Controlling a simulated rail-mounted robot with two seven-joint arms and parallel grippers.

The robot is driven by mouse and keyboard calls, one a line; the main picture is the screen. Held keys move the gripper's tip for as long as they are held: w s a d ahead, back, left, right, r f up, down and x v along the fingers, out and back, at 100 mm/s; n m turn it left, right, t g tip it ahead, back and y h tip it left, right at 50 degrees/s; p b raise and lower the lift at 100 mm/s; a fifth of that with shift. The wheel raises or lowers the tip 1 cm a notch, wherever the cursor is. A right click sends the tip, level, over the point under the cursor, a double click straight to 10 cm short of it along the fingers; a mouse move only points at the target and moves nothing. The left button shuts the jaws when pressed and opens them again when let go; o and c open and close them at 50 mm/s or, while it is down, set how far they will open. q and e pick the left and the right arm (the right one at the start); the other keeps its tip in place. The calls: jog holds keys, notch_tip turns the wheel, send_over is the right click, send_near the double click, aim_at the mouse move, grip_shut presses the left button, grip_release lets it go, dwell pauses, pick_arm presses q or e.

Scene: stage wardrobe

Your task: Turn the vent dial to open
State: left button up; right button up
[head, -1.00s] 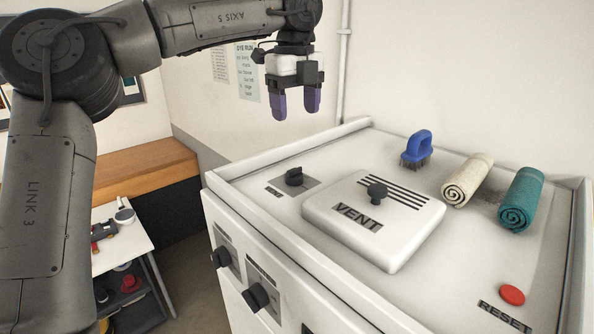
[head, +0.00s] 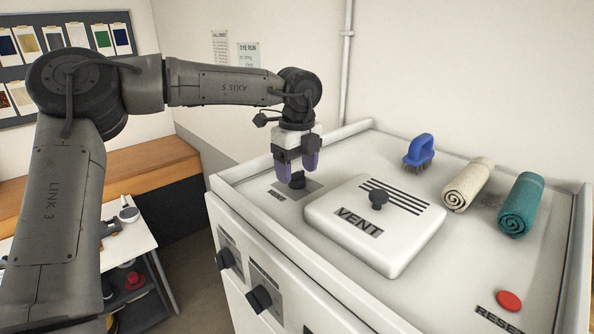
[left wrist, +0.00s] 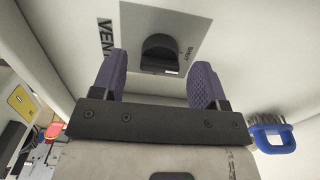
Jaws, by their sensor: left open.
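The vent dial (head: 297,181) is a small black knob on a grey plate at the left of the white machine's top. It also shows in the left wrist view (left wrist: 160,50), with a small white mark on its lower edge. My right gripper is not in view.
A raised white lid (head: 335,250) marked VENT, with a black knob (head: 378,199), is right of the dial. A blue brush (head: 420,150), cream towel (head: 468,185), teal towel (head: 521,205) and red button (head: 508,300) lie farther right. Front knobs (head: 259,299) stick out below.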

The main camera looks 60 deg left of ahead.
pick_arm(q)
jog(key=shift+f, duration=0.85)
jog(key=c, duration=0.9)
